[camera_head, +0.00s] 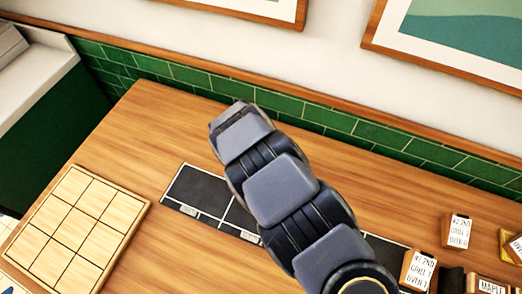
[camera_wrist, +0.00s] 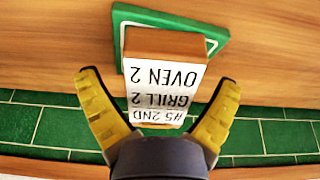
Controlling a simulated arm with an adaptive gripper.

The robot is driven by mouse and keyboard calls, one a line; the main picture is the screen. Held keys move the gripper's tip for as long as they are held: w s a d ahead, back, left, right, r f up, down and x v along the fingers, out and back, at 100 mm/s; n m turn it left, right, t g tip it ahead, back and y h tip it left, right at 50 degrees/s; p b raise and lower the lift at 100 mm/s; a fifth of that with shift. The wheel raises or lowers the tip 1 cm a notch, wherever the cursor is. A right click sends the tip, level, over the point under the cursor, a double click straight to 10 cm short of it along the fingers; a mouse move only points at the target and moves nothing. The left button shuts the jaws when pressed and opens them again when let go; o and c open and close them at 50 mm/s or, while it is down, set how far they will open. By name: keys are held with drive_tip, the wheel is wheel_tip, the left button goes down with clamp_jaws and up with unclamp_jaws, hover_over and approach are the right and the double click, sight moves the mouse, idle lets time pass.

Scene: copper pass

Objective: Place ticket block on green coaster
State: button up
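In the wrist view a ticket block (camera_wrist: 165,90), wood with a white label reading "#5 2ND, GRILL 2, OVEN 2" upside down, overlaps the green coaster (camera_wrist: 216,36). It appears to stand on the coaster, whose edge shows behind and beside it; the contact itself is hidden. My gripper (camera_wrist: 158,80) has two yellow fingers spread apart, one on each side of the block, with gaps between fingers and block. In the head view my arm hides the gripper, this block and the coaster.
In the head view, a wooden grid board (camera_head: 84,225) lies at left and a dark labelled strip (camera_head: 200,192) runs under my arm. Other ticket blocks (camera_head: 456,230) (camera_head: 418,270) stand at right. A green tiled wall (camera_head: 330,118) bounds the table's back.

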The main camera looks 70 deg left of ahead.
drive_tip(key=shift+r, duration=0.15)
drive_tip(key=v, duration=0.7)
drive_tip(key=shift+d+r, duration=0.1)
drive_tip(key=shift+r, duration=0.1)
drive_tip(key=w+d+r+m+h, duration=0.2)
drive_tip(key=w+d+r, duration=0.3)
drive_tip(key=w+d, duration=0.25)
drive_tip(key=w+d+r+m+h, duration=0.1)
drive_tip(key=w+d+r+m, duration=0.1)
drive_tip(key=w+d+r, duration=0.45)
drive_tip(key=w+d+r+m+h, duration=0.1)
drive_tip(key=w+d+r, duration=0.1)
drive_tip(key=d, duration=0.5)
drive_tip(key=w+d+r+m, duration=0.1)
drive_tip(key=w+d+r, duration=0.15)
drive_tip(key=d, duration=0.45)
drive_tip(key=s+d+r+m+g, duration=0.1)
drive_tip(key=s+d+r+g, duration=0.15)
drive_tip(key=d, duration=0.45)
drive_tip(key=s+d+r+m+g, duration=0.1)
drive_tip(key=s+d+r, duration=0.1)
drive_tip(key=s+d, duration=0.35)
drive_tip(key=s+d+r+m+g, duration=0.1)
drive_tip(key=s+d+r, duration=0.1)
drive_tip(key=s+d, duration=0.4)
drive_tip(key=s, duration=0.3)
drive_tip(key=shift+d+y, duration=0.4)
